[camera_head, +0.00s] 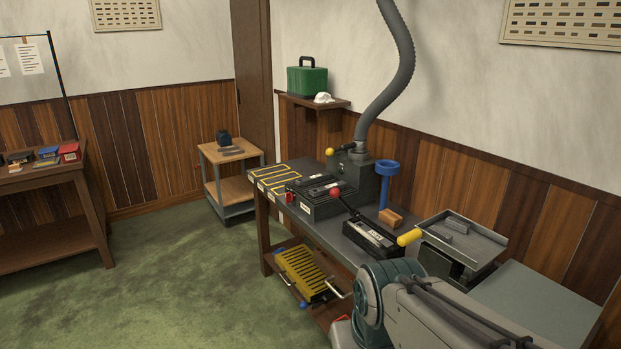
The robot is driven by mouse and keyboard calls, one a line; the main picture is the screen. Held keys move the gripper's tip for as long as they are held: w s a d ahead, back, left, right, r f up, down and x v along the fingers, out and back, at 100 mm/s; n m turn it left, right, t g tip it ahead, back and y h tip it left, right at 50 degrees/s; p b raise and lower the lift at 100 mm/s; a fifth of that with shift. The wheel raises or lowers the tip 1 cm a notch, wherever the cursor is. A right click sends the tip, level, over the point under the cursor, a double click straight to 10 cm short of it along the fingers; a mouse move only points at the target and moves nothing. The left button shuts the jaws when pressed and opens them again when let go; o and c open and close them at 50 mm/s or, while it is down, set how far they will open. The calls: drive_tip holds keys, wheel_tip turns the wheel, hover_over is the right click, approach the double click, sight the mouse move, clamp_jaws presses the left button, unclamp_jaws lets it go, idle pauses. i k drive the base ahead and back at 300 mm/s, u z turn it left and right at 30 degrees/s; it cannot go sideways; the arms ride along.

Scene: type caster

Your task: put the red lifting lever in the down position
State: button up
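A lever with a round red knob (335,193) stands on the workbench (328,232) in the middle of the head view. Its dark rod slopes up and left from a black machine part (374,237), so the knob end is raised above the bench top. A thick yellow handle (409,237) sticks out at the right of the same part. A smaller red piece (291,197) sits at the left end of the dark block behind the lever. My arm fills the lower right, in front of the bench's right part. My gripper is not in view.
A grey machine (352,171) with a yellow-knobbed lever and hose stands at the bench's back. A blue stand (387,180), a brown block (391,218) and a metal tray (457,238) are nearby. A yellow rack (303,273) lies below. The green floor at left is clear.

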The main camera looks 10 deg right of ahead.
sight(335, 192)
drive_tip(key=u, duration=0.05)
drive_tip(key=i, duration=1.2)
drive_tip(key=u, duration=0.05)
